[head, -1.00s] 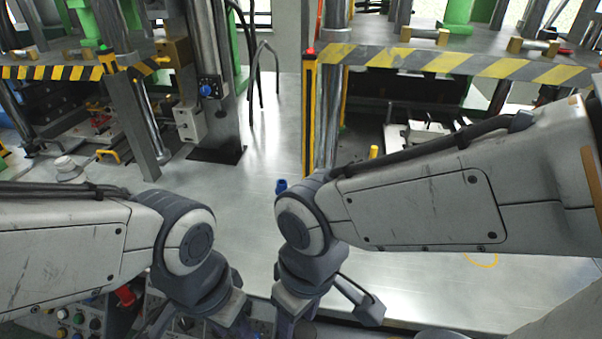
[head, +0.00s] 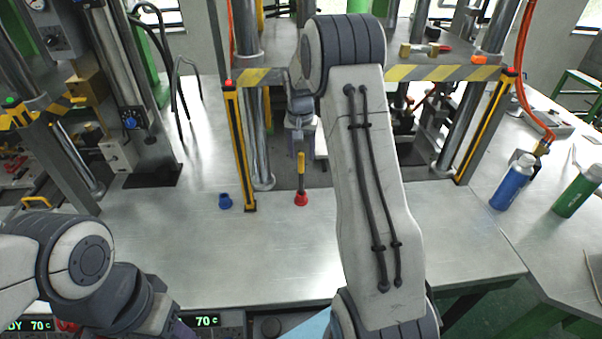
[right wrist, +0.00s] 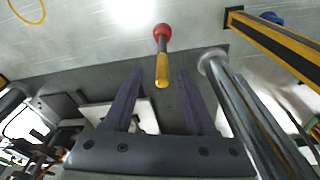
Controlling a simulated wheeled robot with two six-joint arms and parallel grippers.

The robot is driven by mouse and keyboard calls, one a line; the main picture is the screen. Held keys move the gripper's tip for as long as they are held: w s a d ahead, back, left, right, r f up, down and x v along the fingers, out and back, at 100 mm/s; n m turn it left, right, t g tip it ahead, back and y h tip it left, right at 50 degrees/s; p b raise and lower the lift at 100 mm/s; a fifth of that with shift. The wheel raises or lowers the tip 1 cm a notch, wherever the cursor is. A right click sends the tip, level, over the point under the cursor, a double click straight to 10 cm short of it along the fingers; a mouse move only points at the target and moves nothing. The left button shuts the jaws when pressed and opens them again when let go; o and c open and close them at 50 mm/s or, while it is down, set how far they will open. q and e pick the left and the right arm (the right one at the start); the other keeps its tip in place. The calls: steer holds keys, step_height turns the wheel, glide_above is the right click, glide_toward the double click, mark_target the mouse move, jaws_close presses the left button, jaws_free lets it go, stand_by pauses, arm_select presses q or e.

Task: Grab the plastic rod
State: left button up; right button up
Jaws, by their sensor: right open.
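A blue cup-like piece (head: 225,201) stands left of the rod. A yellow-black press post (head: 240,150) and a steel column (head: 262,150) rise close to my right gripper's left. Blue (head: 513,183) and green (head: 578,191) bottles stand at right.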

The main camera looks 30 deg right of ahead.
mark_target(302, 167)
steer(key=shift+w+d+f+p, duration=0.15)
steer(key=shift+f+p, duration=0.15)
steer(key=shift+f, duration=0.65)
steer(key=f, duration=0.1)
steer(key=f+p, duration=0.1)
steer(key=f, duration=0.1)
steer(key=f+p, duration=0.1)
steer(key=shift+w+d+f, duration=0.15)
steer(key=shift+w, duration=0.25)
steer(key=shift+f, duration=0.45)
jaws_close()
